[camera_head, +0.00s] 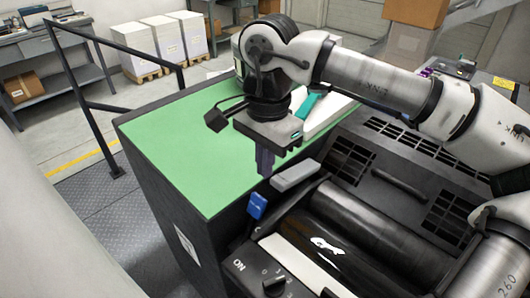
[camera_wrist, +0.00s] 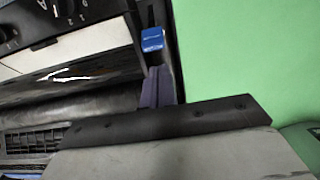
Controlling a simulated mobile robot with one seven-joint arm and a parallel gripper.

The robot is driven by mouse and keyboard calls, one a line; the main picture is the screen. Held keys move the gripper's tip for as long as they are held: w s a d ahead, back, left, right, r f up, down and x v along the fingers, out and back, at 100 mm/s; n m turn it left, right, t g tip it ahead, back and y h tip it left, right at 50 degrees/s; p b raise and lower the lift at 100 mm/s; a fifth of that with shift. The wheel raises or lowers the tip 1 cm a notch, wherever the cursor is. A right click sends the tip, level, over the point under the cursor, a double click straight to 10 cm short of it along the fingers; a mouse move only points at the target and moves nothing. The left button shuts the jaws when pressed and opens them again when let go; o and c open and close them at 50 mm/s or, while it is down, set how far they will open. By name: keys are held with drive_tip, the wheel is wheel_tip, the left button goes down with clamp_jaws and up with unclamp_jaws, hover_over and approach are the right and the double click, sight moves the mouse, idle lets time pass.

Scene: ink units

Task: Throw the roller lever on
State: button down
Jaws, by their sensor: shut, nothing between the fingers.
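A small blue lever handle (camera_head: 257,205), which I take to be the roller lever, sits at the left side of the black press by the green top. It also shows in the wrist view (camera_wrist: 152,39), just beyond my fingertips. My gripper (camera_head: 265,170) points down, shut and empty, above and behind the blue handle in the head view. In the wrist view the purple-grey fingers (camera_wrist: 157,88) are together, with a small gap to the handle. I cannot tell for sure whether they touch it.
A pale grey block (camera_head: 295,175) stands close right of my fingers. The black rollers (camera_head: 365,230) and a control panel with a dark knob (camera_head: 274,284) and an "ON" label lie in front. The green top (camera_head: 190,150) is mostly bare on the left.

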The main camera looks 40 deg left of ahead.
wheel_tip(320, 180, down, 6)
drive_tip(key=shift+s+f+p, duration=0.1)
drive_tip(key=shift+p, duration=0.4)
